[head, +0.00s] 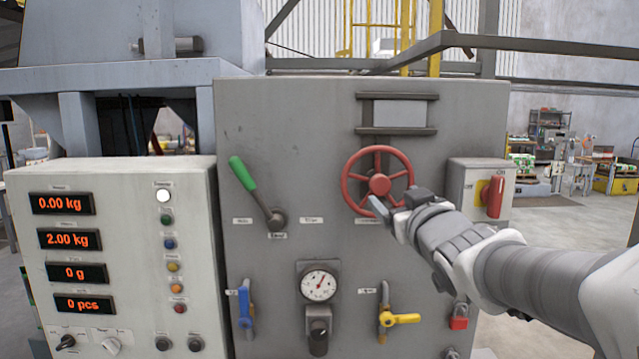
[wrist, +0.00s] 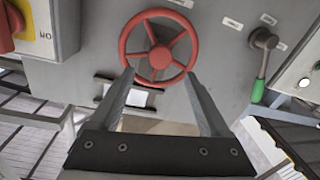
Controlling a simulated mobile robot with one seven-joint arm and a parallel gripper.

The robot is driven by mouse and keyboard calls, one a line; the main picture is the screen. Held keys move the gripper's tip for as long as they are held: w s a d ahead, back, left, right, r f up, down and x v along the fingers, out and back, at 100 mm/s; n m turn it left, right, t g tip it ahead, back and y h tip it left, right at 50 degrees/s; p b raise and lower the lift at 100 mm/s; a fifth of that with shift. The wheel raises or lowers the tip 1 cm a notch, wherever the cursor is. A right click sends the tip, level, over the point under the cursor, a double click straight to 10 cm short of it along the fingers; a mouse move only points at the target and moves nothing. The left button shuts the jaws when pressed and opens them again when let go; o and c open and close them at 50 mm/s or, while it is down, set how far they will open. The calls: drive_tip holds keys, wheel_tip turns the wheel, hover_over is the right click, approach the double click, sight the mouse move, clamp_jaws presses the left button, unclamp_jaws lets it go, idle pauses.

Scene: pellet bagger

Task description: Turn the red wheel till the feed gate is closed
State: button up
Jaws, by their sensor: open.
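The red wheel (head: 378,184) is a spoked handwheel on the grey panel, below a framed window (head: 398,113). I cannot tell how far the feed gate is closed. My gripper (head: 390,206) is at the wheel's lower right edge in the head view and covers part of the rim. In the wrist view the red wheel (wrist: 159,50) lies beyond my gripper (wrist: 160,82), whose two fingers are spread wide. The fingertips reach toward the rim on both sides, with nothing clamped between them. I cannot tell whether they touch it.
A green-handled lever (head: 250,187) is left of the wheel. A red rotary switch (head: 494,197) is close on the right. A pressure gauge (head: 319,285), a blue valve handle (head: 246,304), a yellow valve handle (head: 402,319) and a red padlock (head: 459,317) sit below. A display box (head: 120,255) stands left.

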sight(382, 187)
drive_tip(key=w, duration=0.3)
drive_tip(key=w+p, duration=0.1)
drive_tip(key=w, duration=0.5)
drive_tip(key=shift+w+a, duration=0.35)
drive_tip(key=shift+a, duration=0.05)
drive_tip(key=shift+c, duration=0.2)
clamp_jaws()
